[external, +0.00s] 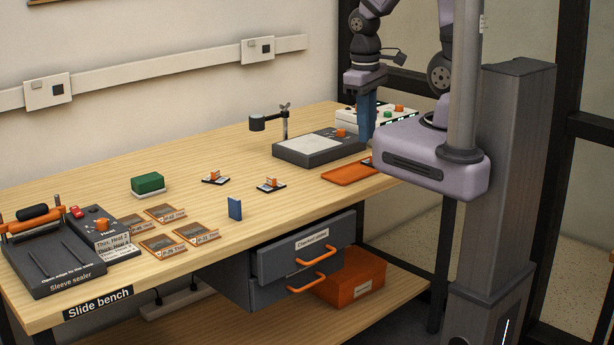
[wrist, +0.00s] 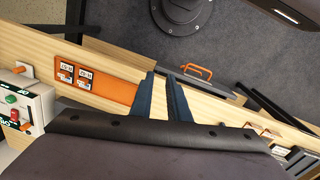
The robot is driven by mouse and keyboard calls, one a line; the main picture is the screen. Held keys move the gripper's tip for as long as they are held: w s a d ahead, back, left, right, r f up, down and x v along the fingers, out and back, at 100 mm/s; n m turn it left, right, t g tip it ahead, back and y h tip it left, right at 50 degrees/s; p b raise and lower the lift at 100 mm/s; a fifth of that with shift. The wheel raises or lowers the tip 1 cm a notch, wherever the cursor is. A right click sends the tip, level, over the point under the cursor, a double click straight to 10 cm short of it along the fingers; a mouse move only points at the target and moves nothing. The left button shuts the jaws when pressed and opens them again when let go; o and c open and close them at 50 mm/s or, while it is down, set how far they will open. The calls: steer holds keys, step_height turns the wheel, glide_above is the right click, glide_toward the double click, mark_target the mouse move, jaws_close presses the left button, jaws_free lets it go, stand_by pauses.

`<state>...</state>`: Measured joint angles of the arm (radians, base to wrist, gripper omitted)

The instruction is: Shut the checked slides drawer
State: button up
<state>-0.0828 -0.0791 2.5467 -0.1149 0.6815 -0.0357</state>
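The checked slides drawer (external: 285,258) is the upper grey drawer under the bench's front edge, with a white label and an orange handle (external: 313,256). Its front stands out from the bench, so it is partly open; how far is hard to tell. An orange handle also shows in the wrist view (wrist: 197,70), beyond my fingertips. My gripper (external: 368,122) points down near the right end of the bench, behind and right of the drawer. In the wrist view, my gripper (wrist: 161,76) has two dark blue fingers with a gap between them, holding nothing.
A lower grey drawer (external: 262,289) with an orange handle sits beneath. An orange box (external: 358,280) stands on the shelf. An orange mat (wrist: 122,94) with two slides lies near my gripper. A light box (external: 300,151) and a small blue block (external: 235,208) stand on the bench.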

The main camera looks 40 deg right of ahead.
steer(key=s+a+f+m+g+y+b, duration=0.1)
steer(key=s+f+m+g+y+b, duration=0.1)
steer(key=s+f+m+b, duration=0.3)
steer(key=s+f+m+g+y+b, duration=0.2)
steer(key=f+m+g+b, duration=0.15)
steer(key=f, duration=0.35)
steer(key=m+t+y+b, duration=1.2)
steer(key=m+y+b, duration=0.6)
steer(key=m, duration=1)
glide_toward(326, 256)
steer(key=a+r+h+b, duration=0.2)
steer(key=shift+w+f+n, duration=0.1)
steer(key=shift+w+n, duration=0.15)
steer(key=shift+w, duration=0.2)
steer(key=shift+x, duration=3.6)
